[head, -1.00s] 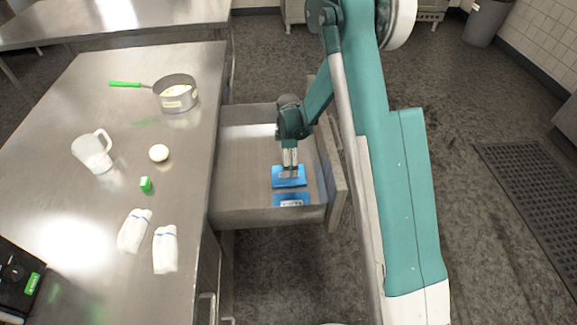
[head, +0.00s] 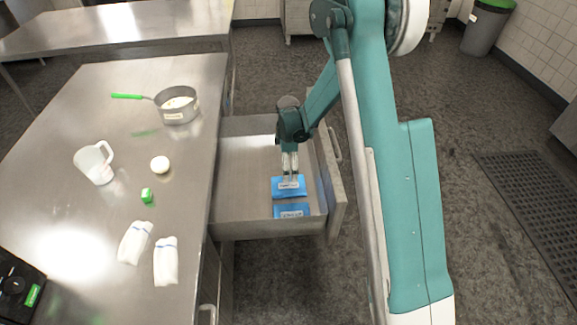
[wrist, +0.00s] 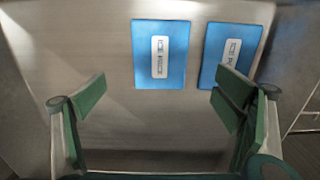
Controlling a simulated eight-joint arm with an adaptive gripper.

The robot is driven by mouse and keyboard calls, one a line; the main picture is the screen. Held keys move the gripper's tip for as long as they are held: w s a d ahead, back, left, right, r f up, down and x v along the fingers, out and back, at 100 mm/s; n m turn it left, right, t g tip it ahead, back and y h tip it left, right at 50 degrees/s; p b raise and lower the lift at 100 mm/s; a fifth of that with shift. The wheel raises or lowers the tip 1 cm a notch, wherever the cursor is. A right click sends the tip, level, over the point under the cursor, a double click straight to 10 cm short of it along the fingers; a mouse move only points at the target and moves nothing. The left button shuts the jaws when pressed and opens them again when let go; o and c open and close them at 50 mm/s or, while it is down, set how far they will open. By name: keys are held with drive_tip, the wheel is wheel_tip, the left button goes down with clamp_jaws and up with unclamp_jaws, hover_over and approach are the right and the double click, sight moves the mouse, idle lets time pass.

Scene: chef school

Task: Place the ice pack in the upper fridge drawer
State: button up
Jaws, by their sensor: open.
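Two flat blue ice packs lie on the floor of the pulled-out drawer (head: 245,178), toward its near right part. One ice pack (head: 289,192) is directly below my gripper, and the other ice pack (head: 293,211) lies nearer the drawer's front corner in the head view. In the wrist view both packs, one ice pack (wrist: 160,72) and the other ice pack (wrist: 212,72), lie apart with labels up. My gripper (head: 290,172) points down inside the drawer area. In the wrist view its fingers (wrist: 162,98) are wide apart with nothing between them.
Open floor (head: 290,285) lies in front of the drawer.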

drive_tip(key=s+d+r+m+t, duration=0.1)
drive_tip(key=s+d+r+m, duration=0.25)
drive_tip(key=r, duration=0.55)
drive_tip(key=s+d+r+m+t, duration=0.1)
drive_tip(key=s+d+r+m, duration=0.1)
drive_tip(key=s+r, duration=0.5)
drive_tip(key=s+d+r+m+t, duration=0.1)
drive_tip(key=s+d+r+m, duration=0.15)
drive_tip(key=r, duration=0.85)
drive_tip(key=s+d+r+m+t, duration=0.1)
drive_tip(key=s+d+r+m, duration=0.1)
drive_tip(key=s, duration=0.6)
drive_tip(key=s+d+r+m+t, duration=0.1)
drive_tip(key=s+r+m, duration=0.3)
drive_tip(key=s, duration=0.5)
drive_tip(key=s+d+r+m+t, duration=0.2)
drive_tip(key=s+d+r+m, duration=0.1)
drive_tip(key=s, duration=0.6)
drive_tip(key=shift+s+m, duration=0.2)
drive_tip(key=shift+m, duration=0.3)
drive_tip(key=shift+d, duration=0.1)
